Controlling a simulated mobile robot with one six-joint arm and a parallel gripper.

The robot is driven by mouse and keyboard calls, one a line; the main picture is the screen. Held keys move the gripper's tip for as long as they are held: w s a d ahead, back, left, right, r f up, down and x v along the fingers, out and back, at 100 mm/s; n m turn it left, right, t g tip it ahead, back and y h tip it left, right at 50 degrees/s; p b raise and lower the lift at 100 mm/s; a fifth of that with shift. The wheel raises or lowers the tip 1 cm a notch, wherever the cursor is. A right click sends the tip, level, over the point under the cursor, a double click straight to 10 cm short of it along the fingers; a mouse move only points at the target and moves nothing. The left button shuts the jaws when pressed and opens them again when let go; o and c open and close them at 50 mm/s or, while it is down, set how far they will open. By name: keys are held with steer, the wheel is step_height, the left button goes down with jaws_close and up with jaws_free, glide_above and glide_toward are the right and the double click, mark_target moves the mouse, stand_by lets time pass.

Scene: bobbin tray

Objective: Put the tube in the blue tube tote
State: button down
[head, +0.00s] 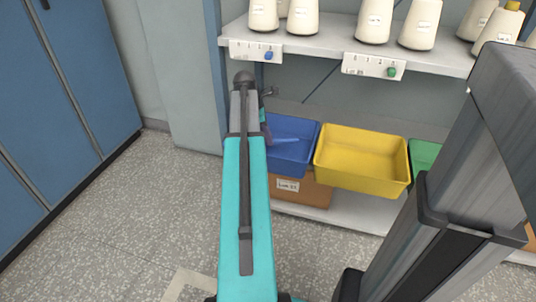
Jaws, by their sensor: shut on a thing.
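The blue tube tote (288,157) stands on the lower shelf, left of a yellow tote. My teal and grey arm reaches toward it and covers its left side. My gripper (267,130) is at the tote's left edge, mostly hidden behind my arm. It is shut on a thin, pale blue piece that looks like the tube (286,140). The tube points right across the tote's opening, nearly level. I cannot tell whether it is above the tote or touches its inside.
A yellow tote (362,178) and a green tote (423,158) stand to the right. A cardboard box (302,190) is below the blue tote. The upper shelf (340,52) holds several white bobbins. Blue cabinets (75,110) stand left; the floor between is clear.

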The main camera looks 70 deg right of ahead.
steer(key=shift+f, duration=1.3)
steer(key=shift+f+b, duration=0.95)
steer(key=shift+f, duration=1.3)
steer(key=shift+f, duration=0.1)
steer(key=c, duration=1.7)
jaws_free()
steer(key=shift+o, duration=0.2)
steer(key=p+v, duration=0.3)
steer(key=v, duration=0.9)
steer(key=shift+w+p, duration=0.1)
steer(key=shift+p, duration=0.25)
